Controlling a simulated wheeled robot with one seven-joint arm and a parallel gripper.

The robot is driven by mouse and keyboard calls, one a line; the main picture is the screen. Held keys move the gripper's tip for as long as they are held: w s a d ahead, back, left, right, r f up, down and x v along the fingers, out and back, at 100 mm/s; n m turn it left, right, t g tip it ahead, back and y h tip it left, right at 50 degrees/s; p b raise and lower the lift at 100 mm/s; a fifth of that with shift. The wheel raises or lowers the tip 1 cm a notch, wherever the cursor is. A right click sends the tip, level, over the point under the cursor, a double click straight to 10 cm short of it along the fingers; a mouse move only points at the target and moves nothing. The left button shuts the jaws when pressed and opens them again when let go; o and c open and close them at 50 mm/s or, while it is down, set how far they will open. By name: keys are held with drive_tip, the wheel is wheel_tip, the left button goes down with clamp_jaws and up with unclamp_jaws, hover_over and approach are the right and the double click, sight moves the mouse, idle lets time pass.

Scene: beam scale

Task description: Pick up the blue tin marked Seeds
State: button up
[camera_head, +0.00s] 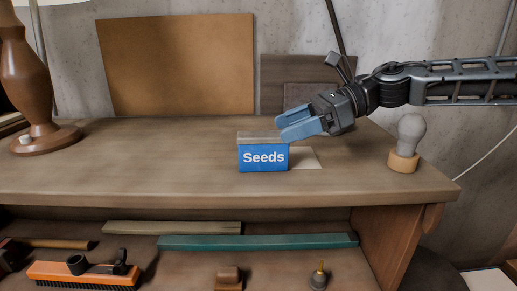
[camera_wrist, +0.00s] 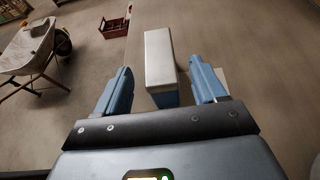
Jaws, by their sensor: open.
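The blue tin marked Seeds (camera_head: 263,158) stands upright on the wooden bench, with its label facing the head camera and a pale grey top. My gripper (camera_head: 282,127) is open and reaches in from the right, its blue fingers just above and behind the tin's right end. In the wrist view the tin's pale top (camera_wrist: 159,57) lies ahead, between the lines of my two open fingers, and a strip of its blue side shows. My gripper (camera_wrist: 162,85) holds nothing. I cannot tell whether a finger touches the tin.
A pale card (camera_head: 306,158) lies right of the tin. A grey bulb-shaped object on a wooden base (camera_head: 404,160) stands near the bench's right edge, and a wooden lamp (camera_head: 40,125) at the left. A brown board (camera_head: 177,64) leans on the wall. The bench (camera_head: 140,150) left of the tin is clear.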

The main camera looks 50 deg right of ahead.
sight(265, 134)
drive_tip(key=shift+p+x, duration=0.5)
drive_tip(key=shift+x, duration=2.55)
drive_tip(key=c, duration=1.2)
drive_tip(key=shift+o, duration=0.2)
drive_tip(key=shift+r, duration=0.15)
